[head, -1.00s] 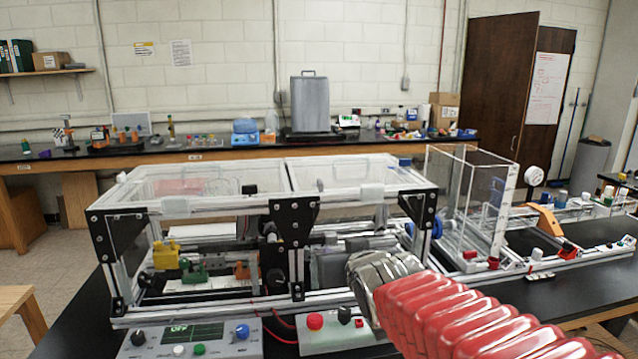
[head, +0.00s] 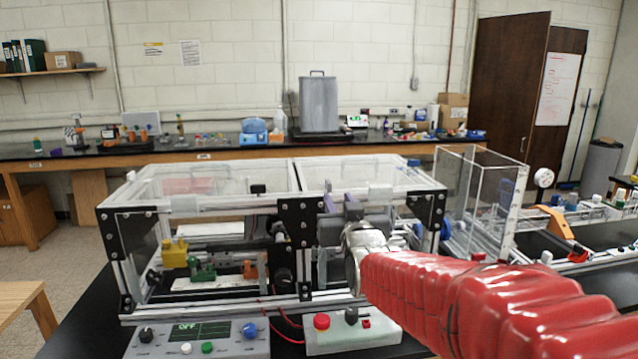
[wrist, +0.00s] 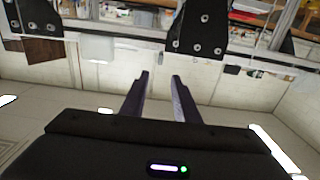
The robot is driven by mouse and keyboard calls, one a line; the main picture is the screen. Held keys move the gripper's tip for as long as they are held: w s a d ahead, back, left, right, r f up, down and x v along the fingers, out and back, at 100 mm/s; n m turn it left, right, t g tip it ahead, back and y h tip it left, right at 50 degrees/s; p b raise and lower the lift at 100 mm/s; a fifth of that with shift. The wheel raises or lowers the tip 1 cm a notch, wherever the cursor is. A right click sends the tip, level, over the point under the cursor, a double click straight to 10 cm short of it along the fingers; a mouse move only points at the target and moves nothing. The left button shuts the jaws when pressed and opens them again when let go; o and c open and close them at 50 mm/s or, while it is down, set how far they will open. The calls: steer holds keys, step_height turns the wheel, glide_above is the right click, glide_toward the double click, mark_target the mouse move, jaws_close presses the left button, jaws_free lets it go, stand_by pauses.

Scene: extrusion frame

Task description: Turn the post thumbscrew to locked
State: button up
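The extrusion frame (head: 190,305) stands on the black bench, with clear panels on top and black bolted brackets at its posts. Its middle post has a black bracket plate (head: 297,222), and a dark round knob (head: 283,276) shows low beside that post. I cannot tell for sure which part is the post thumbscrew or whether it is locked. My gripper (head: 341,203) is in front of the frame, just right of the middle post. In the wrist view its two fingers (wrist: 160,78) are apart with nothing between them; a bolted black bracket (wrist: 201,28) shows beyond the tips.
A control box (head: 200,342) with a screen reading OFF and a smaller box with a red button (head: 321,321) sit in front of the frame. A clear tank (head: 478,205) stands to the right. Yellow (head: 175,253) and green parts are inside the frame.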

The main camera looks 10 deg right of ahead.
mark_target(330, 185)
steer(key=shift+w, duration=6.75)
jaws_close()
steer(key=shift+d, duration=0.3)
steer(key=shift+a, duration=0.25)
